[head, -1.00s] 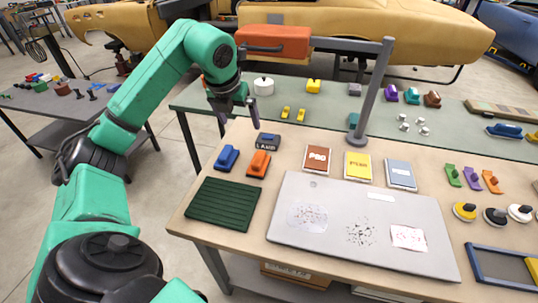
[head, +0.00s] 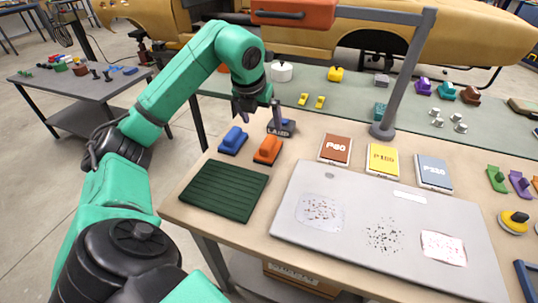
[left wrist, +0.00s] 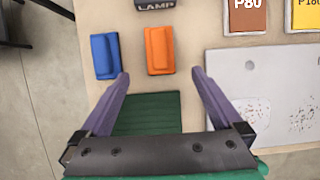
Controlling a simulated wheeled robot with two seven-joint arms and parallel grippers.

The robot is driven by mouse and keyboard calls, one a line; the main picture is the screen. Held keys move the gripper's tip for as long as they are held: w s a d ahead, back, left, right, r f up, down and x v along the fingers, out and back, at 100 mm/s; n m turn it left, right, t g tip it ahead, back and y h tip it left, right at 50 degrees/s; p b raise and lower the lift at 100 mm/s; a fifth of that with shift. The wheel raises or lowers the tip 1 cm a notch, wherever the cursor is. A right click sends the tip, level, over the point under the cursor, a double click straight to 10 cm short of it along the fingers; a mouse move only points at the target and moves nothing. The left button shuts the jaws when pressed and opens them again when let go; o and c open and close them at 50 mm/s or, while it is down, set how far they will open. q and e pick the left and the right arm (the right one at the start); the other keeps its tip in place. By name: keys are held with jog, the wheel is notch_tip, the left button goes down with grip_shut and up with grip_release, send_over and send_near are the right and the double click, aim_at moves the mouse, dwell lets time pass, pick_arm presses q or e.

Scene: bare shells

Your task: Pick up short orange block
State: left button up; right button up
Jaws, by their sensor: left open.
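The short orange block (head: 268,150) lies on the wooden table, just right of a similar blue block (head: 233,140) and behind the dark green ribbed mat (head: 215,205). My left gripper (head: 257,112) is open and empty above and behind the blocks in the head view. In the left wrist view the orange block (left wrist: 159,50) lies beyond the two purple fingertips (left wrist: 160,75), between their lines. The blue block (left wrist: 105,56) is beyond the left finger. My right gripper is not in view.
A dark block labelled LAMP (head: 282,128) sits just behind the orange block. A grey board (head: 350,190) covers the front middle. A grey lamp post (head: 400,85) rises behind.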

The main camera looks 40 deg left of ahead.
aim_at(268, 142)
pick_arm(q)
jog(key=p+x, duration=0.3)
jog(key=x, duration=0.9)
jog(key=shift+a+f, duration=0.1)
jog(key=shift+f, duration=0.2)
jog(key=shift+w+a+f, duration=0.1)
jog(key=shift+w+f, duration=0.1)
jog(key=shift+f, duration=0.25)
jog(key=shift+r, duration=0.1)
jog(key=c, duration=1.3)
jog(key=shift+r, duration=0.1)
jog(key=shift+c, duration=0.2)
jog(key=shift+r, duration=0.35)
notch_tip(268, 142, up, 19)
jog(key=o, duration=0.8)
jog(key=c, duration=0.5)
jog(key=shift+c, duration=0.2)
